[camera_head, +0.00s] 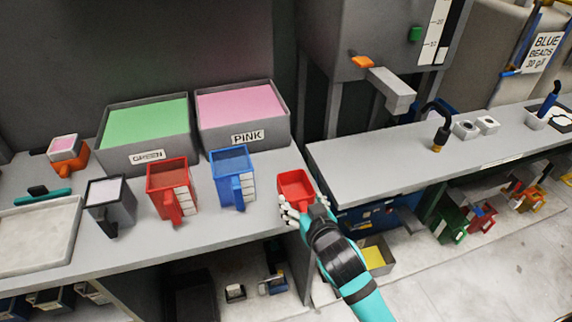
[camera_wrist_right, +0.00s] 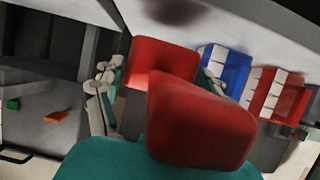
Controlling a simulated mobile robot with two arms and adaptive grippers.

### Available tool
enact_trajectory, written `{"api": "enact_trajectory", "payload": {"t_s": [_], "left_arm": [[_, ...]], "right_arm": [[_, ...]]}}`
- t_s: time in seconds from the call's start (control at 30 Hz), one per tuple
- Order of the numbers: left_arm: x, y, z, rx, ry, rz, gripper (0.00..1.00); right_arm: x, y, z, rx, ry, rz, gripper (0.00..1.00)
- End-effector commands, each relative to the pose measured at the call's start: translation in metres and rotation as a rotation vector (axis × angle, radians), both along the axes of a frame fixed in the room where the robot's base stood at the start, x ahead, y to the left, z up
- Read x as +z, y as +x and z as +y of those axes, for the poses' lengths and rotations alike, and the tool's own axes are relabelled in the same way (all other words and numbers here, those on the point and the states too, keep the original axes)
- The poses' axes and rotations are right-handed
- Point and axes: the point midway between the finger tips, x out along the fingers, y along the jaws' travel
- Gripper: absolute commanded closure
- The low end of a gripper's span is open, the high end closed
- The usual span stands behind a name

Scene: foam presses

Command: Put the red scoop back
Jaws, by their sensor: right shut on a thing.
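The red scoop (camera_head: 296,184) is at the right end of the left bench, by the gap to the other bench. My right gripper (camera_head: 303,207) is shut on it, with the scoop's open tray facing away from my arm. In the right wrist view the scoop's tray (camera_wrist_right: 163,58) and its thick red grip (camera_wrist_right: 203,122) lie between my fingers. Whether the scoop touches the bench top is hard to tell. My left gripper is not in view.
A green bin (camera_head: 103,155) and a pink bin (camera_head: 288,113) stand at the back. A black-handled jug (camera_head: 120,212), a red jug (camera_head: 165,176) and a blue jug (camera_head: 230,163) stand in front. An orange scoop (camera_head: 72,163) lies far left. A metal spout (camera_head: 392,92) overhangs the right bench.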

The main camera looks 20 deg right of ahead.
Motion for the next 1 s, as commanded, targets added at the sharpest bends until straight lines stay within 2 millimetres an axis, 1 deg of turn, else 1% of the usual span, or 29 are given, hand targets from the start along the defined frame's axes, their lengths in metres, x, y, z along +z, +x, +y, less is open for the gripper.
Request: {"api": "enact_trajectory", "payload": {"t_s": [0.03,0.3,0.4,0.5,0.6,0.7,0.77,0.9,1.0], "left_arm": [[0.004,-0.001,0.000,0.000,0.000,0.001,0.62],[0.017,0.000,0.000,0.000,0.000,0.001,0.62],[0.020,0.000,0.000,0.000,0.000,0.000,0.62],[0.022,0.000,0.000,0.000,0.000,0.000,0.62],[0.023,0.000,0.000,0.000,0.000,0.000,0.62],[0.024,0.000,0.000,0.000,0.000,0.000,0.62],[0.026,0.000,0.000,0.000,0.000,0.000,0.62],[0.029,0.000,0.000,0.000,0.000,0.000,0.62],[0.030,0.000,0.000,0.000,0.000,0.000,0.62]], "right_arm": [[0.004,0.013,-0.002,-0.001,-0.003,-0.005,0.65],[-0.003,0.086,-0.010,-0.002,-0.003,-0.005,0.65],[-0.006,0.110,-0.012,-0.001,-0.002,-0.004,0.65],[-0.009,0.130,-0.014,-0.001,-0.002,-0.004,0.65],[-0.011,0.141,-0.015,-0.001,0.000,-0.003,0.65],[-0.014,0.145,-0.015,0.000,0.001,-0.003,0.65],[-0.020,0.145,-0.016,-0.001,0.000,0.001,0.65],[-0.040,0.145,-0.015,-0.001,0.000,0.002,0.65],[-0.047,0.145,-0.015,0.000,0.000,-0.001,0.65]]}}
